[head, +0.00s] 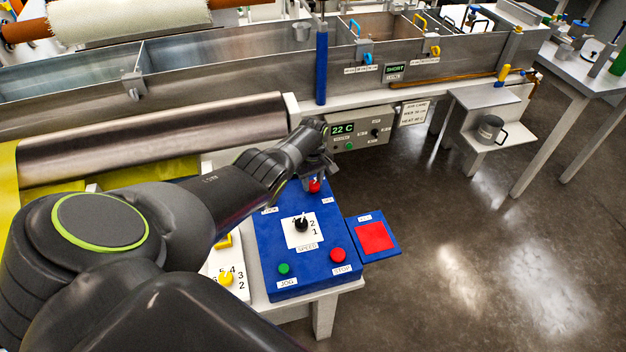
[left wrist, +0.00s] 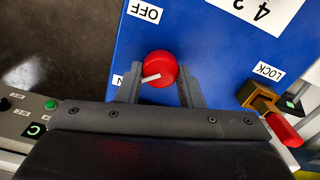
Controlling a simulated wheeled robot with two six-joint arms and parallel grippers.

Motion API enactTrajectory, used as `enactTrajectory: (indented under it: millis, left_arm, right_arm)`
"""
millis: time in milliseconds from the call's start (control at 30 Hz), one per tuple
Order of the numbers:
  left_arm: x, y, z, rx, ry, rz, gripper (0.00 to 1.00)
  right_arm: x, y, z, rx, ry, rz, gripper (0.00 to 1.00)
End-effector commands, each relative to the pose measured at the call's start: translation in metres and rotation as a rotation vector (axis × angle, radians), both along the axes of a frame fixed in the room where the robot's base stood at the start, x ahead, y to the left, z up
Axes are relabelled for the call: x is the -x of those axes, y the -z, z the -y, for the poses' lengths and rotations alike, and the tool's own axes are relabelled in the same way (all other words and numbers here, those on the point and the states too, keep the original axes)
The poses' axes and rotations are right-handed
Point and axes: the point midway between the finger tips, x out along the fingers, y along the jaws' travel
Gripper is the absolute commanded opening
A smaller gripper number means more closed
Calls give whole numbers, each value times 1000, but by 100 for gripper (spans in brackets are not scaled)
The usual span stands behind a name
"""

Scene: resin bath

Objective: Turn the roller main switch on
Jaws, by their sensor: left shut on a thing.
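The roller main switch is a red round knob (left wrist: 160,65) on the blue control panel (left wrist: 205,45). My left gripper (left wrist: 158,88) is shut on it, one finger on each side. The knob's white pointer mark points left in the left wrist view, toward a label mostly hidden by a finger, of which an "N" shows. An "OFF" label (left wrist: 145,11) is above the knob there. In the head view the red knob (head: 314,187) shows just under my left gripper (head: 313,177), at the far edge of the blue panel (head: 270,245). My right gripper is not in view.
The panel also has a black speed dial (head: 301,224), a green jog button (head: 284,268) and a red stop button (head: 337,255). A brass lock (left wrist: 262,98) with a red part sits beside the gripper. A temperature box (head: 360,130) and the metal bath stand behind.

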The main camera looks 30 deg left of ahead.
Motion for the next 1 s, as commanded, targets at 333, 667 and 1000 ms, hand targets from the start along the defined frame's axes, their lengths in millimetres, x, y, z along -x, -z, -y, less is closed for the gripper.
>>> enactTrajectory:
  millis: [333,667,1000]
  left_arm:
    - [-2,-2,-1,-3,-22,7,11]
    - [-2,-2,-1,-3,-21,6,52]
    - [-1,-2,-1,-1,-20,2,55]
  right_arm:
    - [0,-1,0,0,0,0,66]
    - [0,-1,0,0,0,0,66]
    - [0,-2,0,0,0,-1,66]
